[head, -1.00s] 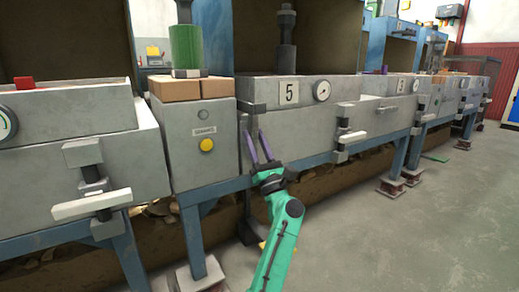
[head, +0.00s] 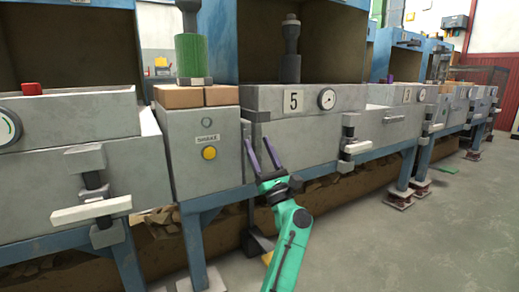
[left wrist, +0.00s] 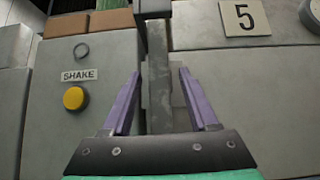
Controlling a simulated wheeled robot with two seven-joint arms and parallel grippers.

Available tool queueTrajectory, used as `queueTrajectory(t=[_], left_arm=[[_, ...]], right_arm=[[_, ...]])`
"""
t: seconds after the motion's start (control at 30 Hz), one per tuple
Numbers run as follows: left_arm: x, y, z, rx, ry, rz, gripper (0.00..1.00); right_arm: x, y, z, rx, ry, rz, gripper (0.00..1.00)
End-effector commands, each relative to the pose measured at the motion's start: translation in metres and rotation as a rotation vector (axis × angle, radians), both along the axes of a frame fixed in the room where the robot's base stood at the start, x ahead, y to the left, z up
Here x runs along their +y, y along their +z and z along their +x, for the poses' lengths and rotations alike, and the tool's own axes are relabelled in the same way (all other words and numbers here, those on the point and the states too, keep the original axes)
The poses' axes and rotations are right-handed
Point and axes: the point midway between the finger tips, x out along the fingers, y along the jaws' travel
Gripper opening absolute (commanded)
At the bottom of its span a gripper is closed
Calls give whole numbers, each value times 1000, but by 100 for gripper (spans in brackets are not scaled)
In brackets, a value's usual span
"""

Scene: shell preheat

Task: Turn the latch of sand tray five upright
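Sand tray five is the grey box (head: 300,128) with the "5" plate (head: 293,101), which also shows in the left wrist view (left wrist: 245,17). At its left edge a grey latch bar (left wrist: 158,80) stands upright, or nearly so, below a dark bracket (head: 257,116). My left gripper (head: 259,140) is open in front of it. In the left wrist view its purple fingers (left wrist: 158,75) stand either side of the bar, with gaps on both sides. Whether the fingertips reach past the bar's face is unclear. My right gripper is not in view.
A grey cabinet (head: 178,150) with a yellow button (head: 209,153) marked SHAKE stands close left of the latch. Another tray's latch, with a pale level handle (head: 90,208), is at the left. A second latch (head: 352,147) is right of tray five. Floor is free at the right.

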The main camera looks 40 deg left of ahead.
Motion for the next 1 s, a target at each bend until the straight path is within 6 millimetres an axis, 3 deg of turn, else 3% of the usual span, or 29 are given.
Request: queueTrajectory(t=[0.27,0.7,1.0], left_arm=[[-17,-16,-4,5,-1,0,60],[-92,-94,-25,4,-2,-1,60],[-100,-103,-29,-1,-1,0,60]], right_arm=[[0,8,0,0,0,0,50],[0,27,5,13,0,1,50],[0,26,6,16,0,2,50]])
